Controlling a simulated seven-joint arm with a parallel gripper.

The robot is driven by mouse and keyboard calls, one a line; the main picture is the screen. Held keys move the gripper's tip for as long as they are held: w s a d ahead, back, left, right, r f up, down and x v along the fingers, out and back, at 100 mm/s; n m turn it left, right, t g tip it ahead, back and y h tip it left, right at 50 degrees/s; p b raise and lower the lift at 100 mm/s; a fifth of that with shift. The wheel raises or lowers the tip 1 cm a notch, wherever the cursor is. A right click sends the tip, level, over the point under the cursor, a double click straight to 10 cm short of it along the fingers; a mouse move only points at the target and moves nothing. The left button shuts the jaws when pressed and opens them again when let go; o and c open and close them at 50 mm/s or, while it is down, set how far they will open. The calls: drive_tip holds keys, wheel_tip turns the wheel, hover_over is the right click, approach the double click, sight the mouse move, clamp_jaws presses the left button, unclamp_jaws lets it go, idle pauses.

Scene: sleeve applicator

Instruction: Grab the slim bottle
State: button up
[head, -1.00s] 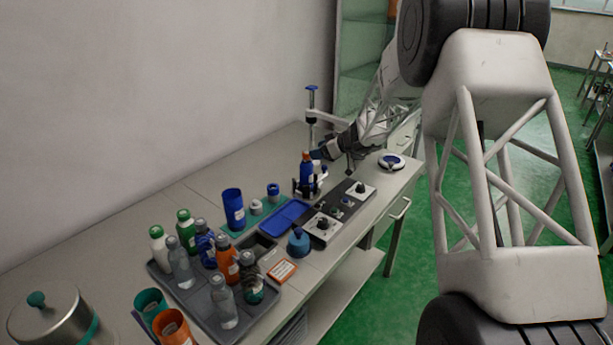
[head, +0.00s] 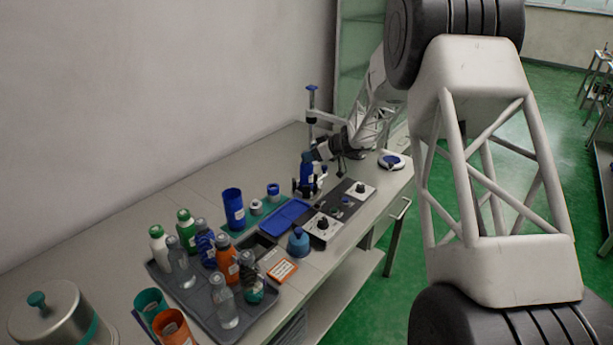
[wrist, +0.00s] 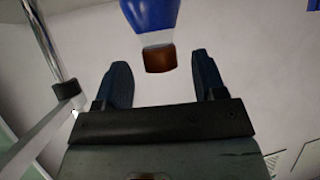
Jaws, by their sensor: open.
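A slim blue bottle (head: 307,174) stands upright in the applicator (head: 300,190) on the bench, at the far end. In the wrist view the blue bottle (wrist: 152,14) shows a white band and a brown-orange cap (wrist: 160,58). My gripper (wrist: 160,65) is open, with the cap in the gap between its two fingers. Clear space shows on both sides of the cap, so the fingers look apart from it. In the head view my gripper (head: 311,156) is at the bottle's top and hides the cap.
A grey tray (head: 187,297) with several bottles stands nearer on the bench. A blue tray (head: 284,215), a blue cup (head: 233,208) and a control panel (head: 340,208) are beside the applicator. A post with a blue top (head: 311,100) rises close behind my gripper.

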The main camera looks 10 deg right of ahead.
drive_tip(key=shift+x, duration=2.1)
clamp_jaws()
